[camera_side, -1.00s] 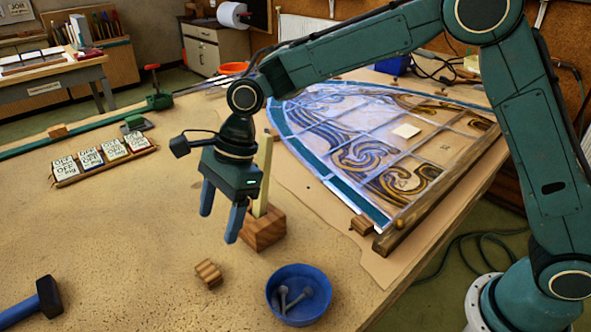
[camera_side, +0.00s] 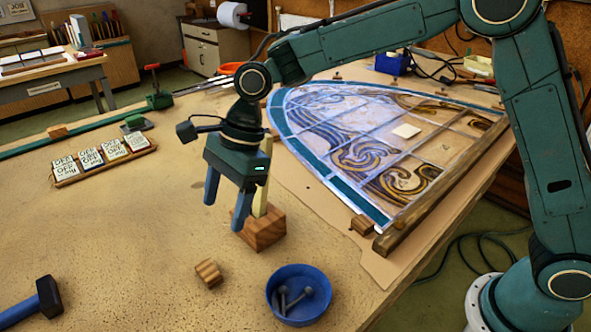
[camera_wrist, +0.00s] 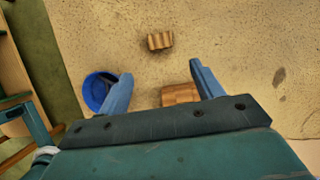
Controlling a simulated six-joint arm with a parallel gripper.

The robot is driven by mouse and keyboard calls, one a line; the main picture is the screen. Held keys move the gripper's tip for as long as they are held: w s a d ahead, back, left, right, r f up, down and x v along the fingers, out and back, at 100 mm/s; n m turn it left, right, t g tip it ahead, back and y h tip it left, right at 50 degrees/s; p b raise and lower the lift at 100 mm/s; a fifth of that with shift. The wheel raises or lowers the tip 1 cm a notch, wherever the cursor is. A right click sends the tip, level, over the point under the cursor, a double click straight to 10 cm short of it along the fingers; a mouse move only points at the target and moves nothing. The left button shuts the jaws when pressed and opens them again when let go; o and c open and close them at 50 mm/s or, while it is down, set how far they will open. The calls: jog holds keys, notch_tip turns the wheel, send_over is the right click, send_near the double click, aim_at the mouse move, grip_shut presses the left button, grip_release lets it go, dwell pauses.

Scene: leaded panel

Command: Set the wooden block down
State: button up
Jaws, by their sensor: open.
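A small grooved wooden block (camera_side: 208,273) rests on the table in front of my gripper (camera_side: 224,213), left of the blue bowl. My gripper is open, with nothing between its fingers, held above the table and apart from this block. In the wrist view the grooved block (camera_wrist: 160,41) lies beyond the fingertips of my open gripper (camera_wrist: 161,70). A larger wooden block (camera_side: 262,230) with a pale upright strip stands just behind and right of my fingers, which partly hide it. It also shows partly in the wrist view (camera_wrist: 180,95).
A blue bowl (camera_side: 272,300) holding nails stands at the front right. A hammer (camera_side: 45,295) lies front left. The leaded panel (camera_side: 330,130) lies behind, with a wooden bar (camera_side: 440,190) along its edge. A tray of labelled pieces (camera_side: 85,178) sits left. The left-middle table is clear.

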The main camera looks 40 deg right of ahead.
jog(key=s+d+r+n+t+h, duration=0.1)
jog(key=s+d+r+n+t, duration=0.1)
jog(key=s+d+r+n, duration=0.45)
jog(key=s+d+r+n+t+h, duration=0.15)
jog(key=s+d+r, duration=0.25)
jog(key=d, duration=0.5)
jog(key=s+d+f+n+t+h, duration=0.1)
jog(key=s+d+n+t+h, duration=0.1)
jog(key=s+d+n, duration=0.7)
jog(key=s+d, duration=0.2)
jog(key=s, duration=0.4)
jog(key=shift+s+d+f+n, duration=0.25)
jog(key=shift+d+f+n, duration=0.05)
jog(key=shift+f, duration=0.05)
